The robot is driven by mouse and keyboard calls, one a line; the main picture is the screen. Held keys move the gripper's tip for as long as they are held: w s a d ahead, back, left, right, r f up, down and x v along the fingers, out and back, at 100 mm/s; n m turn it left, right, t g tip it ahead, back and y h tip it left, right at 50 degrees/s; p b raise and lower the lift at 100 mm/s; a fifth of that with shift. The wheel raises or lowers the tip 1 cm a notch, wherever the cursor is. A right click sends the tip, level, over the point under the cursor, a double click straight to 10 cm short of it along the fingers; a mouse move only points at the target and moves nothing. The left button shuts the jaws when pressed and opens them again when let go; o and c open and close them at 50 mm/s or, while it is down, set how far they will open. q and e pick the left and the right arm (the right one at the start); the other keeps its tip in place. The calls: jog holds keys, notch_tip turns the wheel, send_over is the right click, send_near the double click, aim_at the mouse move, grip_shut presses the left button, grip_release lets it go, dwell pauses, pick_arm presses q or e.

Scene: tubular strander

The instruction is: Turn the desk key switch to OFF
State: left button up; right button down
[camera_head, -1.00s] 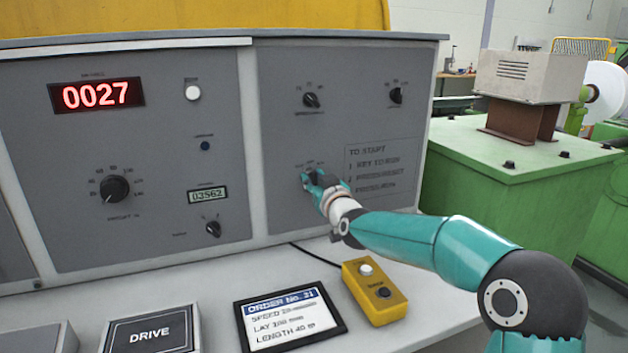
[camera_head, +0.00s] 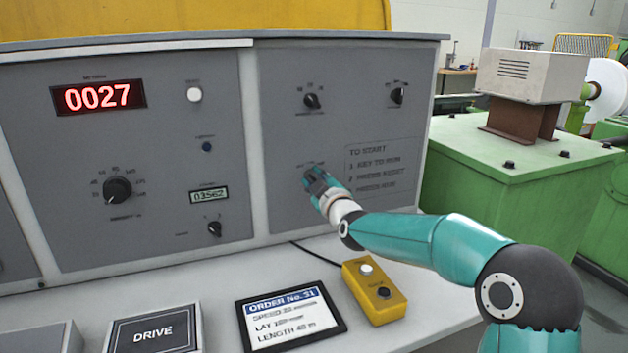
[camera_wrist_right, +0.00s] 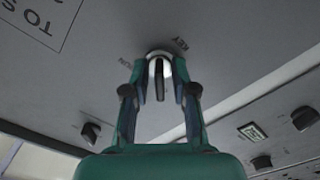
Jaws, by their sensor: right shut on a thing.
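The key switch (camera_wrist_right: 159,80) shows in the right wrist view as a dark key in a round pale metal collar on the grey panel. Lettering that reads KEY and RUN is beside it. My right gripper (camera_wrist_right: 160,92) has one finger on each side of the key and is shut on it. In the head view my right gripper (camera_head: 316,182) is at the panel and hides the switch. The switch's exact setting cannot be read. My left gripper is not in view.
A yellow box with two buttons (camera_head: 375,292), an order screen (camera_head: 290,315) and a DRIVE plate (camera_head: 153,332) are on the desk below. Several knobs, such as the large black one (camera_head: 117,190), are on the panel. A green machine (camera_head: 520,180) stands at right.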

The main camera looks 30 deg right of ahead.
jog(key=shift+a, duration=0.15)
jog(key=c, duration=1.3)
grip_release()
jog(key=shift+w, duration=0.1)
jog(key=v, duration=1.2)
jog(key=shift+f, duration=0.15)
